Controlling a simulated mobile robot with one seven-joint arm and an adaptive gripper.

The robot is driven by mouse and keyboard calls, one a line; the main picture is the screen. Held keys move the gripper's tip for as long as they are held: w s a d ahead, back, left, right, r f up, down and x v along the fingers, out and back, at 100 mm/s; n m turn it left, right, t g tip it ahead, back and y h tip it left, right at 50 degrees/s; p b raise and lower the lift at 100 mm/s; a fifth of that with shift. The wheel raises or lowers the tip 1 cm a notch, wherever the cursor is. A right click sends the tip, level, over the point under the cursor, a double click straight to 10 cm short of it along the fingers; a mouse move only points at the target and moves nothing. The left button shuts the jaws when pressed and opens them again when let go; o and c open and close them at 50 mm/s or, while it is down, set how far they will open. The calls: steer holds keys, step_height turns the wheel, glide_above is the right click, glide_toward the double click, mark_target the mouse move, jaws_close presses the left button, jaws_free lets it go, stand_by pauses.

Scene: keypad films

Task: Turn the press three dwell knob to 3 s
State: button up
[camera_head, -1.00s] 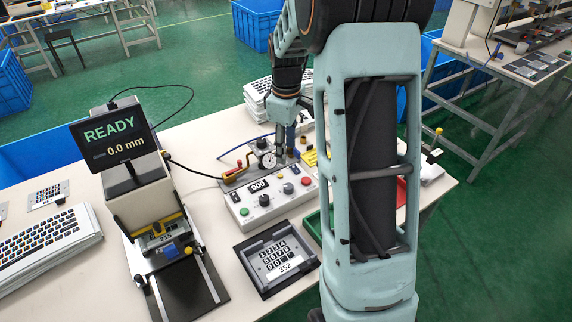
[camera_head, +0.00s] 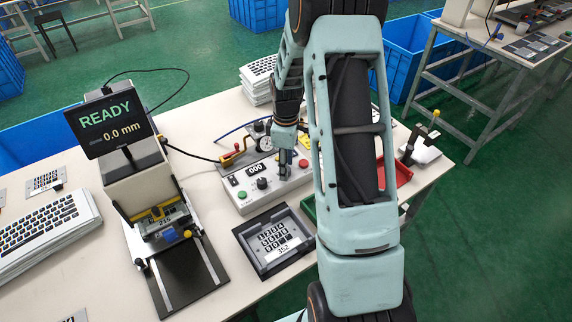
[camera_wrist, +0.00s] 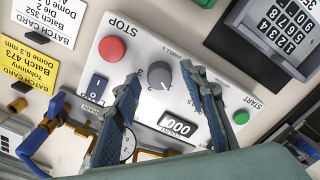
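A white control box (camera_head: 228,202) stands on the table in the head view. Its top fills the middle of the wrist view, with a round grey knob (camera_wrist: 160,75) that has a pale pointer line. My gripper (camera_wrist: 159,76) is open, with one blue-padded finger on each side of the grey knob; contact cannot be told. In the head view my gripper (camera_head: 285,168) hangs down over the box and hides this knob. A darker knob (camera_head: 262,183) shows left of the gripper.
The box has a red STOP button (camera_wrist: 112,49), a green START button (camera_wrist: 241,117), a black switch (camera_wrist: 96,88) and a display reading 000 (camera_wrist: 178,126). A dial gauge and blue clamp parts stand behind. A keypad tray (camera_head: 252,262) lies in front.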

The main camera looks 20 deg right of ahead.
steer(key=shift+f, duration=0.1)
jaws_close()
stand_by(0.3)
